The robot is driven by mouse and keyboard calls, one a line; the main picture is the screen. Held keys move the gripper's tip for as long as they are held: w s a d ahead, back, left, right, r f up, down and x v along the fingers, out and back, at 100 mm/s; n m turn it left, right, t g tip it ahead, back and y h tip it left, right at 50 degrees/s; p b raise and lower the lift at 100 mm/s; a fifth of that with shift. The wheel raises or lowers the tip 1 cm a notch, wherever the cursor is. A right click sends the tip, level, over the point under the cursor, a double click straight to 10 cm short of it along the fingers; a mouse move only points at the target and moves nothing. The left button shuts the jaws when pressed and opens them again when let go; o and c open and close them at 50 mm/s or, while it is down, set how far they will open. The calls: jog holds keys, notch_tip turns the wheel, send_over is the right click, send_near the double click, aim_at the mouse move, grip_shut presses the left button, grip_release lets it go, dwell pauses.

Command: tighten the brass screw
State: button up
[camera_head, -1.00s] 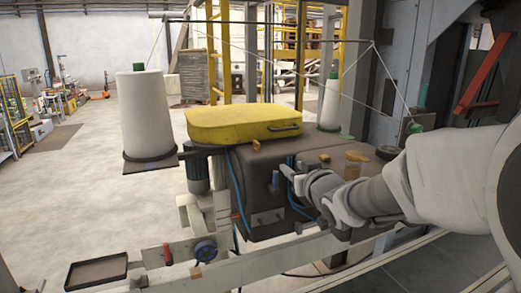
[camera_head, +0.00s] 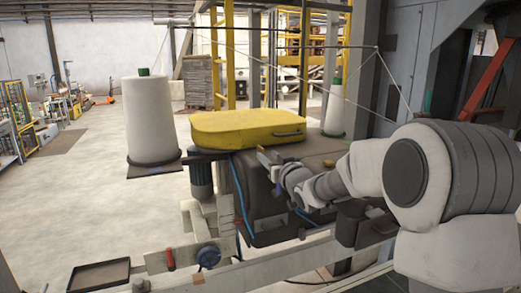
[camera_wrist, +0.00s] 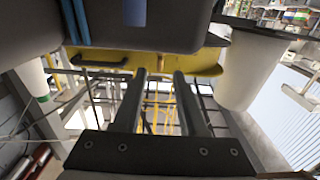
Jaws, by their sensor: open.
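I cannot make out the brass screw for certain in either view. A small orange-brown piece (camera_head: 262,149) shows at the top edge of the dark machine body (camera_head: 262,205), just behind my fingertips, and another brownish piece (camera_head: 330,162) lies farther right on its top. My gripper (camera_head: 266,158) is at the upper front of the body, partly covering it. In the wrist view my two fingers (camera_wrist: 160,75) are apart with nothing between them. Beyond them are the yellow cover (camera_wrist: 150,58) and the dark body (camera_wrist: 190,25) with a blue part (camera_wrist: 135,12).
The yellow cover (camera_head: 245,128) lies on top of the machine, close to my gripper. A large white thread cone (camera_head: 152,118) stands at left and a smaller one (camera_head: 334,108) behind. Blue cables run down the front. A dark tray (camera_head: 99,274) is low at left; open floor lies beyond.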

aim_at(263, 152)
jog(key=shift+x, duration=3.5)
jog(key=shift+c, duration=0.2)
grip_shut()
